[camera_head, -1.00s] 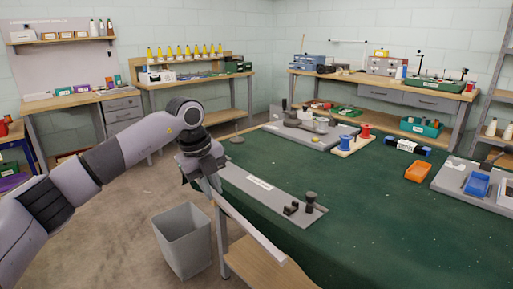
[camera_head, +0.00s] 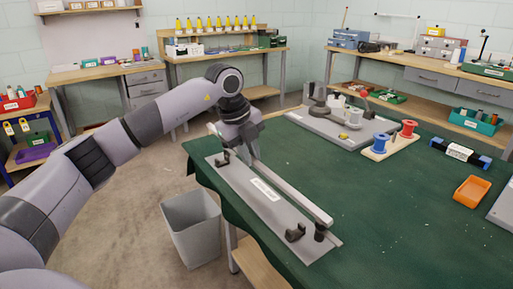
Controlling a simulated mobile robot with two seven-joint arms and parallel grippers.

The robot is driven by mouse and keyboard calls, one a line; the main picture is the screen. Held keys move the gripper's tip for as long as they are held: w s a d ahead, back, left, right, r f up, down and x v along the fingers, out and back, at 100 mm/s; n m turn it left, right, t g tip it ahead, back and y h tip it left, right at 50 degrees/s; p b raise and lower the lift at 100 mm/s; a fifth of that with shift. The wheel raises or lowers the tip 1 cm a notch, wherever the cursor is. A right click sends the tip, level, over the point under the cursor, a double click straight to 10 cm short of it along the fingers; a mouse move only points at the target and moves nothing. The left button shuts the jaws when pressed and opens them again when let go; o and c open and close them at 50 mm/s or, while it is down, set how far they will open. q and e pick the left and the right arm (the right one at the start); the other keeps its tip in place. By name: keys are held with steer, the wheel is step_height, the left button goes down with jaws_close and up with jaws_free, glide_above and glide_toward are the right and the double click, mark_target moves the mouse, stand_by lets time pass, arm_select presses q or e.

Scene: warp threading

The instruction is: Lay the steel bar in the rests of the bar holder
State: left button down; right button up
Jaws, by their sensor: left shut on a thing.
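My left gripper (camera_head: 254,151) is shut on the long pale steel bar (camera_head: 290,187). The bar slants from upper left to lower right, and its near end is by a dark round knob on the plate. The bar holder (camera_head: 273,207) is a long grey plate with a white label, lying along the left part of the green table. Its black rests stand near the two ends: a far rest (camera_head: 222,157) and a near rest (camera_head: 295,233). The bar shows to the right of both rests, apparently above the plate's right edge; its exact height is unclear. My right gripper is out of view.
The green table (camera_head: 390,215) has free room right of the bar. A thread spool stand (camera_head: 390,147), a grey fixture plate (camera_head: 320,128) and an orange tray (camera_head: 471,191) are farther off. A grey bin (camera_head: 190,230) stands on the floor left of the table.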

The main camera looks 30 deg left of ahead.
arm_select(q)
steer(key=shift+f+b, duration=0.45)
steer(key=shift+b, duration=0.1)
step_height(320, 180, down, 2)
steer(key=shift+f+b, duration=0.15)
steer(key=shift+b, duration=0.9)
steer(key=shift+f+b, duration=0.75)
steer(key=shift+f, duration=0.15)
steer(key=shift+f+b, duration=0.45)
steer(key=shift+f, duration=0.85)
steer(key=shift+f, duration=0.4)
steer(key=c, duration=1)
jaws_free()
steer(key=shift+c, duration=0.2)
steer(key=shift+s+f, duration=0.1)
steer(key=shift+f, duration=0.05)
steer(key=d+v, duration=0.1)
steer(key=v, duration=0.6)
steer(key=shift+a+r+p, duration=0.25)
steer(key=shift+a+p, duration=0.05)
steer(key=shift+a, duration=0.2)
